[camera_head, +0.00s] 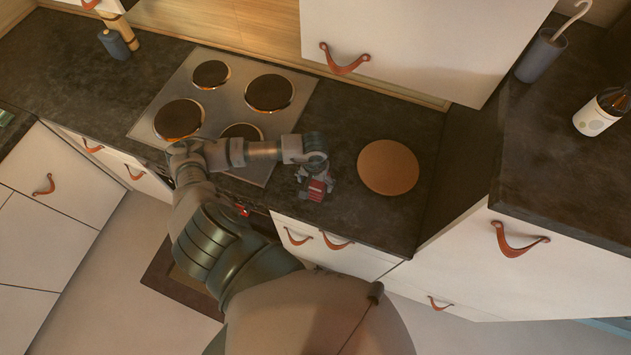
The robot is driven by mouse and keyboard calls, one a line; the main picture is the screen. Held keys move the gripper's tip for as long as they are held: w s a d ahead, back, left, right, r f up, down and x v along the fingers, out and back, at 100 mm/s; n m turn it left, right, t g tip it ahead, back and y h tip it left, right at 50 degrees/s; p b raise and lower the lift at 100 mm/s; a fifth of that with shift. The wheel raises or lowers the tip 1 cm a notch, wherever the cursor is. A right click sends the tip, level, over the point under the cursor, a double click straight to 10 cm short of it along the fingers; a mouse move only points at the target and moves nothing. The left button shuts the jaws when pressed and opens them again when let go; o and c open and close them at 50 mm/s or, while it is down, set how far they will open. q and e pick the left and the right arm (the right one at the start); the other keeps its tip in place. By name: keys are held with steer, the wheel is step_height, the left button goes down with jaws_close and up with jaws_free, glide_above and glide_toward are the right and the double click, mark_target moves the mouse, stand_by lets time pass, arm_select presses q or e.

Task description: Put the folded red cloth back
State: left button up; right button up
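The folded red cloth (318,187) shows as a small red patch with a paler band, over the dark counter near its front edge, between the stove and a round board. My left gripper (316,190) is right at the cloth, pointing down, with its fingers beside it and partly covering it. The fingers are too small to tell whether they grip the cloth, and I cannot tell whether it touches the counter. My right gripper is out of view.
A round wooden board (388,167) lies just right of the cloth. The stove (225,100) with several dark hotplates is to the left. An upper cabinet (430,40) overhangs the back. A bottle (602,110) and a grey holder (541,55) stand far right.

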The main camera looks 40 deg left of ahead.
mark_target(316, 183)
arm_select(q)
steer(key=shift+d+r, duration=0.15)
steer(key=shift+d, duration=0.1)
steer(key=shift+r, duration=0.25)
step_height(316, 183, up, 12)
steer(key=b, duration=0.2)
steer(key=shift+f, duration=0.2)
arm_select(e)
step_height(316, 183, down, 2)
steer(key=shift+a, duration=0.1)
